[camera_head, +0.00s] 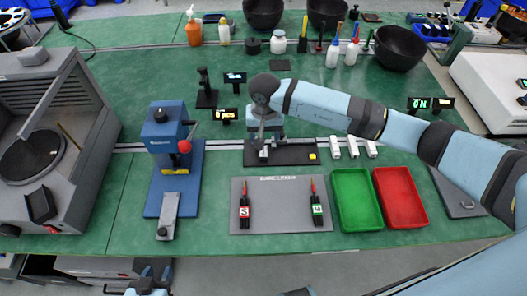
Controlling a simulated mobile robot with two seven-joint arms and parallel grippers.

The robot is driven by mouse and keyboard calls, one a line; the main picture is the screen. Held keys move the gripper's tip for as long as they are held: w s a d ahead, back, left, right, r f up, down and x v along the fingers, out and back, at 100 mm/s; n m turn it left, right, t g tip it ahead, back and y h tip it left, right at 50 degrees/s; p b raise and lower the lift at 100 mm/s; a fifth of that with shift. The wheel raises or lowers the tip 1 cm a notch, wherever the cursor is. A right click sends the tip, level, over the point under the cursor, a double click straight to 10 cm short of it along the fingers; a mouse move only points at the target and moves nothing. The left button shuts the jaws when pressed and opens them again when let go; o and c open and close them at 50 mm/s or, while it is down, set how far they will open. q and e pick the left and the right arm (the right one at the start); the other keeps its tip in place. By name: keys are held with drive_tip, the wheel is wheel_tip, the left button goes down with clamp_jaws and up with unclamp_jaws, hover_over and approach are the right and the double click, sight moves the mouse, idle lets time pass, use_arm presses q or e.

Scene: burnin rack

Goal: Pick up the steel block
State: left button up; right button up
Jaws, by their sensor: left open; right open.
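I cannot clearly single out the steel block. A dark plate (294,152) with a small yellow mark lies at the middle of the green bench, and my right gripper (263,152) points down over its left part. Small grey metal-looking parts show around the fingertips there, but I cannot tell block from fingers. The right gripper is open, and whether it touches anything is unclear. My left gripper (148,287) is open at the bottom edge, in front of the bench and away from the plate. It is partly cut off.
A blue lever press (172,135) stands left of the plate. Three white pieces (353,148) lie to its right. In front are a grey board (281,218) with two tools, a green tray (357,200) and a red tray (400,198). Bottles and black bowls line the back.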

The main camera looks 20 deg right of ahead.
sight(263, 153)
drive_tip(key=shift+a+f+p, duration=0.2)
drive_tip(key=shift+f+p, duration=0.45)
drive_tip(key=shift+f, duration=3.35)
drive_tip(key=c, duration=1)
clamp_jaws()
drive_tip(key=shift+r, duration=0.1)
